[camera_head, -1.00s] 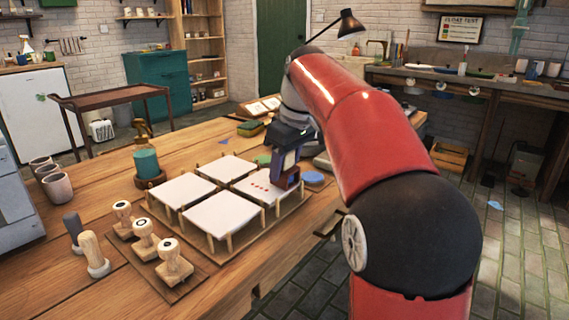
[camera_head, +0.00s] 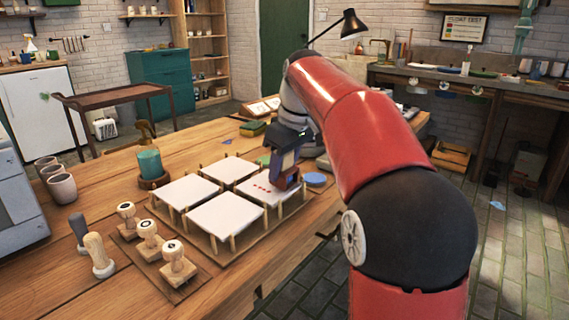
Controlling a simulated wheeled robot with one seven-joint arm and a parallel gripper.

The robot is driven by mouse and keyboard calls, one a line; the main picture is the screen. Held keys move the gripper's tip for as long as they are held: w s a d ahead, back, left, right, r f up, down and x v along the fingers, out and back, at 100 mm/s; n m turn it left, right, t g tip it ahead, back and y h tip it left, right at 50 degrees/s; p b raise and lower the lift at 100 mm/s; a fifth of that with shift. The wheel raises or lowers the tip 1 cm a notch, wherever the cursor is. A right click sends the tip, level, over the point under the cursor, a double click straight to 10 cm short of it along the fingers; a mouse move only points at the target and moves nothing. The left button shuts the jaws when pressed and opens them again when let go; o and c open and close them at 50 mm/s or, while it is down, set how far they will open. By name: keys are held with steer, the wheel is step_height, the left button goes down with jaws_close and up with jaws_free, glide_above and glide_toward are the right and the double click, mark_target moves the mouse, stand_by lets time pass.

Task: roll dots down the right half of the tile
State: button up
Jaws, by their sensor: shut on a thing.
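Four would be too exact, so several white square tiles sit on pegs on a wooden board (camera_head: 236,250). The right-hand tile (camera_head: 259,197) carries a short row of red dots (camera_head: 263,188). My gripper (camera_head: 285,168) is over the right side of that tile, shut on a blue and red tool, probably the dot roller (camera_head: 287,181). The roller's lower end is at the tile's right part; whether it touches the surface I cannot tell. The arm and gripper hide part of the tile's far right corner. The other tiles look blank.
Wooden stamps (camera_head: 147,233) stand on a small board at the front left. A blue disc (camera_head: 315,179) lies right of the gripper. Cups (camera_head: 61,187) stand at the far left.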

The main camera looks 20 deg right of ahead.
steer(key=shift+w+a+p, duration=0.25)
steer(key=shift+w+p, duration=0.1)
steer(key=shift+p, duration=0.1)
steer(key=shift+w+a, duration=0.15)
steer(key=shift+w, duration=0.05)
steer(key=shift+p, duration=0.3)
steer(key=shift+w+a, duration=0.35)
steer(key=shift+w, duration=0.15)
stand_by(0.6)
steer(key=shift+w+a, duration=0.15)
steer(key=shift+w, duration=0.05)
steer(key=shift+w+a, duration=0.55)
steer(key=shift+w, duration=0.2)
stand_by(0.9)
steer(key=shift+w+a, duration=0.15)
steer(key=shift+w, duration=0.05)
steer(key=shift+r, duration=0.15)
steer(key=w+a+v, duration=0.1)
steer(key=v, duration=0.5)
steer(key=shift+r, duration=0.5)
